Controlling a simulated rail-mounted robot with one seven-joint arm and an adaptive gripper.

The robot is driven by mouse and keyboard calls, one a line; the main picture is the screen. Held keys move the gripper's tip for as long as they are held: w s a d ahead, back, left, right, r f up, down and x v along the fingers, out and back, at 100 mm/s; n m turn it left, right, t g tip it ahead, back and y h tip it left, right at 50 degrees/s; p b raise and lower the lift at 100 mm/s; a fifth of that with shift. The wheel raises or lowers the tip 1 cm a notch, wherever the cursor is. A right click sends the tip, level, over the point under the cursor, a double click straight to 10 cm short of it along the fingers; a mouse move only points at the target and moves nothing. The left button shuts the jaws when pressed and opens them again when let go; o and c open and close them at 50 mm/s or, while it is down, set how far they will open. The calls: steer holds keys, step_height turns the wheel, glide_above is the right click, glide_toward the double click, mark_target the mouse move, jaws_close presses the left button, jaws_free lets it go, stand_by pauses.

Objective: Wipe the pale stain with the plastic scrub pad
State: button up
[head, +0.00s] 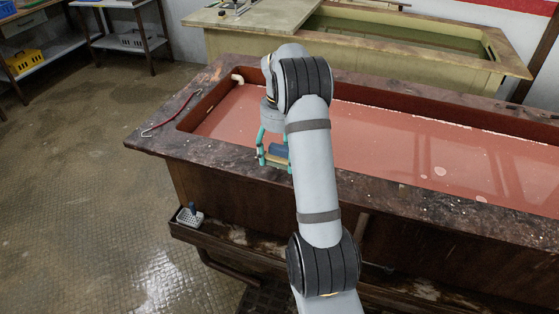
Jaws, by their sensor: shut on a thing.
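My gripper (274,160), with teal fingers, is at the near left rim of the red vat, low over the dark stone edge. It is shut on a small block with a dark blue top and a tan lower part, which I take to be the scrub pad (279,150). My arm partly hides the right side of the gripper. I cannot tell whether the pad touches the rim. Several pale spots show on the vat, one near the right part (440,171); I cannot tell which one is the pale stain, and it may be hidden behind my arm.
The red vat (390,137) has a wide dark rim. A red bent rod (172,124) lies on its left corner. A small white holder (190,218) with a dark blue piece stands on the lower front ledge. A green-filled vat (400,35) stands behind. The left floor is clear.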

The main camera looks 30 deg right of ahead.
steer(key=shift+s+r+p, duration=0.25)
steer(key=shift+r+p, duration=0.05)
steer(key=shift+r, duration=0.35)
step_height(320, 180, up, 2)
steer(key=shift+w+r+p, duration=0.1)
steer(key=shift+w+p, duration=0.05)
steer(key=shift+p, duration=0.75)
steer(key=shift+r+p, duration=0.7)
steer(key=shift+r, duration=0.2)
steer(key=shift+d, duration=0.1)
